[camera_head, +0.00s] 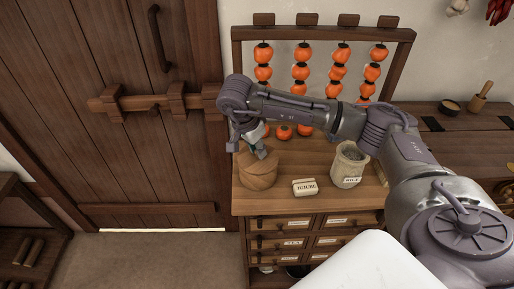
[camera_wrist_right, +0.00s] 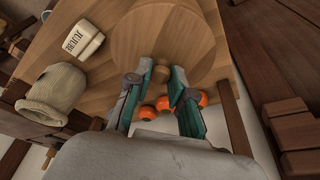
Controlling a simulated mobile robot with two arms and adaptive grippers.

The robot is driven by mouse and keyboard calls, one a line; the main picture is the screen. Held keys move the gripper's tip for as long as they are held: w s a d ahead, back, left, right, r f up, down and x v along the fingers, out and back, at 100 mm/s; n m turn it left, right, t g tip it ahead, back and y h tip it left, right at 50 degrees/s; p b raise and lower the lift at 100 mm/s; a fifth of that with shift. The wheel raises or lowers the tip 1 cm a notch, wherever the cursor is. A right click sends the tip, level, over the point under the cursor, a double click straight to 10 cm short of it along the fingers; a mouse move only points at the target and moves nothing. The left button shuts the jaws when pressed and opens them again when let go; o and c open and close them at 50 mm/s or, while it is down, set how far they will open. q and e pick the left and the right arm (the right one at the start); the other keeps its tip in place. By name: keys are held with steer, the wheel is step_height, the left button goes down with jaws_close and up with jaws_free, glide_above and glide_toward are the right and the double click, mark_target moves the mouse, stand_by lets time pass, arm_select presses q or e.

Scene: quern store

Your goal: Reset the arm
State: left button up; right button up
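My right arm reaches in from the right in the head view. Its gripper (camera_head: 256,146) points down over a round wooden lidded container (camera_head: 258,175) at the left end of the cabinet top. In the right wrist view the gripper (camera_wrist_right: 156,80) has its two teal-lined fingers apart. The small knob (camera_wrist_right: 160,73) of the round wooden lid (camera_wrist_right: 168,35) shows between the fingertips, with a gap visible on its left side. I cannot tell whether the right finger touches it. My left gripper is not in view.
A small labelled block (camera_head: 305,187) and an open rice sack (camera_head: 348,165) stand on the cabinet top (camera_head: 320,203), right of the container. Strings of orange fruit (camera_head: 302,72) hang from a wooden rack behind. A wooden door (camera_head: 130,120) is at left. Open floor (camera_head: 160,262) lies below it.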

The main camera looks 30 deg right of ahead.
steer(key=o, duration=0.5)
steer(key=shift+o, duration=0.5)
steer(key=o, duration=0.4)
steer(key=shift+r, duration=0.1)
steer(key=shift+r+p, duration=1.95)
steer(key=shift+r, duration=1.5)
jaws_close()
